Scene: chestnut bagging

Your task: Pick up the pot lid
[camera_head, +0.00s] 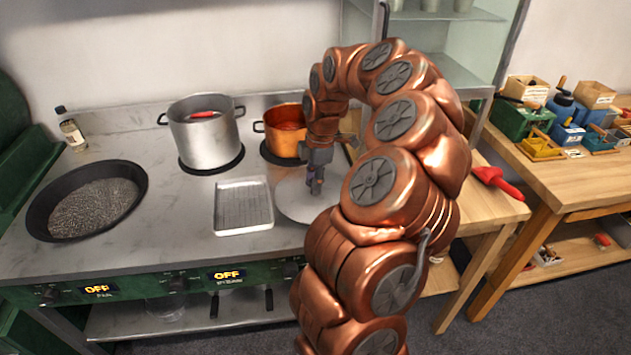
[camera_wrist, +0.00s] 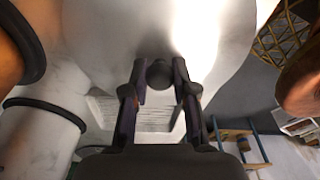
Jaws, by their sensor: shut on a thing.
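The pot lid (camera_head: 291,203) is a round, flat grey disc on the right part of the grey stove top, partly hidden behind my arm. My gripper (camera_head: 316,187) points down over it. In the wrist view my dark fingers (camera_wrist: 163,78) are closed around a small dark knob on the pale lid (camera_wrist: 115,40). I cannot tell whether the lid rests on the surface or is slightly raised. A silver pot (camera_head: 205,138) and an orange copper pot (camera_head: 283,134) stand behind it, both without lids.
A metal tray (camera_head: 243,228) lies just left of the lid. A black pan (camera_head: 50,232) full of small dark pieces is at the far left. A bottle (camera_head: 71,128) stands at the back. A red-handled tool (camera_head: 497,181) lies on the wooden table at right.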

